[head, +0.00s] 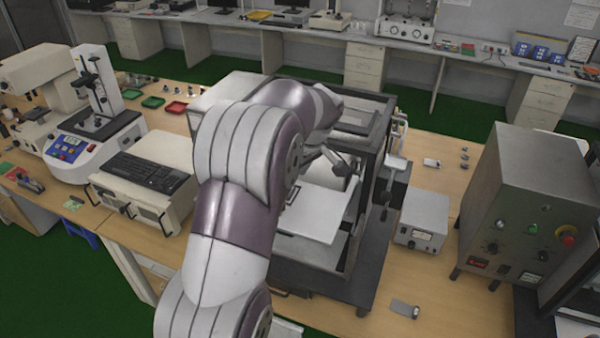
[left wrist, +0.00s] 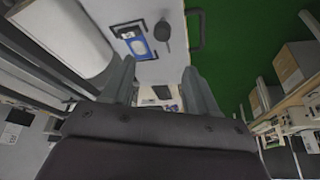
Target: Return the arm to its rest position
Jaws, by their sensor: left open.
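My left arm (head: 235,195), white and purple, comes up from the bottom of the head view and reaches over the open dark-framed machine (head: 345,262). Its hand is partly hidden behind its own forearm; the dark left gripper (head: 337,158) shows beside the machine's opening, over a pale panel. In the left wrist view, the two grey fingers of the left gripper (left wrist: 158,72) stand apart with nothing between them. A white panel with a blue label (left wrist: 138,46) and a dark knob (left wrist: 163,30) lies beyond the fingertips. My right gripper is in neither view.
The machine stands on a wooden bench. A grey control box (head: 530,200) with a red button and a small white power unit (head: 422,220) are to its right. A keyboard unit (head: 145,180) and a blue-panelled tester (head: 90,140) are to the left. Green floor lies behind.

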